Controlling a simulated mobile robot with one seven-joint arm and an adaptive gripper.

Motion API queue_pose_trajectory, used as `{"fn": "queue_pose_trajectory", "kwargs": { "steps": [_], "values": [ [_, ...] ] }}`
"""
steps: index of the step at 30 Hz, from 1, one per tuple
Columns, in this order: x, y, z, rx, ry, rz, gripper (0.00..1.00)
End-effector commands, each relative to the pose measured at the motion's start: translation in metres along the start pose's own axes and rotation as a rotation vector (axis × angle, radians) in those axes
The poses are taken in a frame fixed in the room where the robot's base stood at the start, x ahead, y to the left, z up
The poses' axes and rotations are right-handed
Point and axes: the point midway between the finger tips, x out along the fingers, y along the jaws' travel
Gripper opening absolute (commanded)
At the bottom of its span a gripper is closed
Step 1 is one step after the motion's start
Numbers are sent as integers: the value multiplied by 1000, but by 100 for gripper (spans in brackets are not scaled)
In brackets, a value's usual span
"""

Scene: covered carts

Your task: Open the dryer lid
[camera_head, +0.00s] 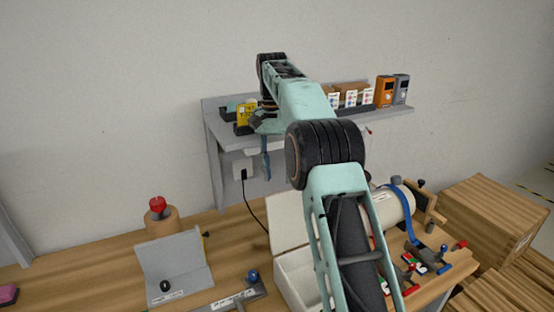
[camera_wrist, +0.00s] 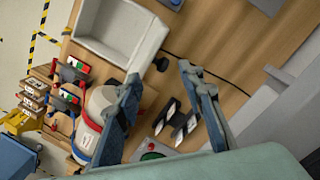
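A white box (camera_head: 293,282) stands on the wooden table, with an upright pale panel (camera_head: 290,220) at its back that looks like a raised lid. My arm hides its right part. In the wrist view the white box (camera_wrist: 92,50) shows an open hollow at upper left. No label naming it a dryer is readable. My gripper (camera_head: 265,160) is beyond the box, high up near the wall shelf, with fingers pointing down. In the wrist view my gripper (camera_wrist: 160,95) has its two fingers wide apart with nothing held, and is apart from the box.
A grey shelf (camera_head: 228,140) with small boxes is behind my gripper. A grey angled stand (camera_head: 178,268) and a red-topped round block (camera_head: 160,218) are at left. Wooden crates (camera_head: 490,215) are at right.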

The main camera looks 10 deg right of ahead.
Motion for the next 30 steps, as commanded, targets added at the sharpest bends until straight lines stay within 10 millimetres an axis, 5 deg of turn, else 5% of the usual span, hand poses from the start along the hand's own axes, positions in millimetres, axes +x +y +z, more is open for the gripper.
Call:
{"fn": "queue_pose_trajectory", "kwargs": {
  "steps": [15, 30],
  "values": [
    [-35, -2, 0, -2, 0, -1, 36],
    [-40, -1, 1, -2, -1, 0, 36]
  ]
}}
